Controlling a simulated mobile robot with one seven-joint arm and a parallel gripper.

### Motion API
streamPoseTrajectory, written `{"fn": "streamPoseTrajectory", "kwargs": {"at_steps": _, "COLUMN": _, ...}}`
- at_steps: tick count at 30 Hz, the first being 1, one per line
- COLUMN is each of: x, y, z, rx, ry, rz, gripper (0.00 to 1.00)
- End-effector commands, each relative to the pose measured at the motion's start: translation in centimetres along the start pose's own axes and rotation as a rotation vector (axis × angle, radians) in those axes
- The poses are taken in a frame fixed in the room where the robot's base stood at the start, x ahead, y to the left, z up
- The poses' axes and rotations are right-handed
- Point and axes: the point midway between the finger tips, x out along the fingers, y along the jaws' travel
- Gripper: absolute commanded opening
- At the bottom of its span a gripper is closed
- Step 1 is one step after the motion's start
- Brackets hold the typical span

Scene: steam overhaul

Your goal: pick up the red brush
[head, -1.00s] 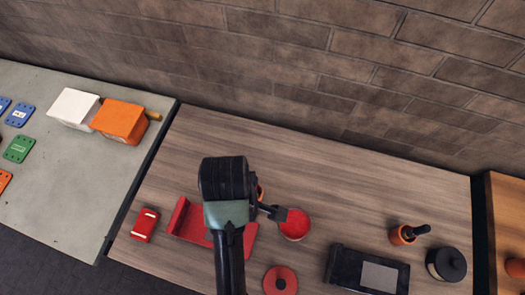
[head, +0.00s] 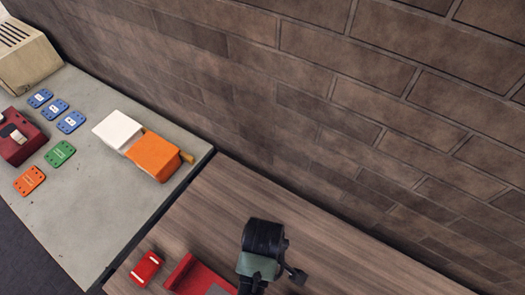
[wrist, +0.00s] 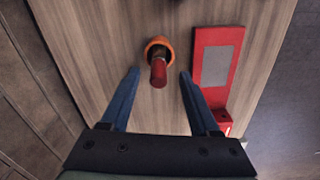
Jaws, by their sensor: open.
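In the wrist view, a red brush (wrist: 158,72) stands in an orange cup (wrist: 164,45), its red handle pointing up toward the camera. My gripper (wrist: 159,78) is open, with one blue finger on each side of the handle. The handle end lies between the fingertips in the picture, with a visible gap on both sides. I cannot tell how far the tips reach down along it. In the head view, my arm shows at the bottom, and the brush does not show there.
A red stand with a grey panel (wrist: 216,62) is close to the right finger; it also shows in the head view (head: 190,272). A small red box (head: 146,268) lies left of it. A grey bench at left holds a white block (head: 118,130), an orange block (head: 153,157) and coloured plates.

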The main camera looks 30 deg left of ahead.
Motion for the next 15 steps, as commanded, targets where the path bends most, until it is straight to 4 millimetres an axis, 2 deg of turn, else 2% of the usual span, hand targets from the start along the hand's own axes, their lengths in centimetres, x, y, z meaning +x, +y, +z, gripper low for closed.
{"fn": "streamPoseTrajectory", "kwargs": {"at_steps": 12, "x": 4.5, "y": 0.1, "z": -0.2, "rx": 0.0, "ry": -0.001, "rz": -0.003, "gripper": 0.62}}
{"fn": "streamPoseTrajectory", "kwargs": {"at_steps": 15, "x": 5.0, "y": 0.1, "z": -0.2, "rx": 0.0, "ry": 0.0, "rz": -0.002, "gripper": 0.62}}
